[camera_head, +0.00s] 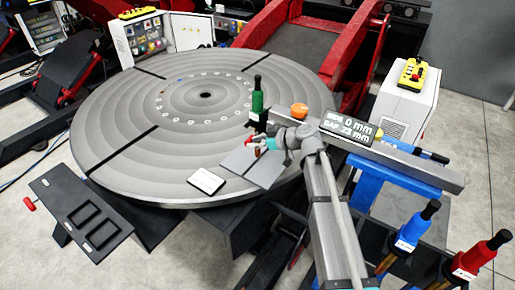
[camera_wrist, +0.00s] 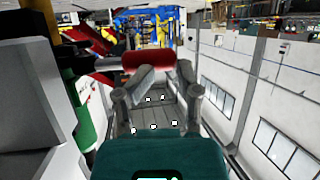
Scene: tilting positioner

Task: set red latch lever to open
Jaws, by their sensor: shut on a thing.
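My gripper (camera_head: 270,145) is at the near right edge of the round grey table, low beside a grey plate. In the wrist view its two grey fingers (camera_wrist: 152,80) reach forward and meet a red cylindrical grip (camera_wrist: 147,60), which I take to be the red latch lever. The gripper is shut on it. In the head view the gripper and arm hide most of the lever, so its angle and latch position cannot be told.
A green handle (camera_head: 257,101) stands upright close to the gripper and shows at left in the wrist view (camera_wrist: 86,120). An orange knob (camera_head: 299,110) and a grey beam (camera_head: 405,163) are to the right. Blue (camera_head: 413,229) and red (camera_head: 474,260) handled tools stand at lower right.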

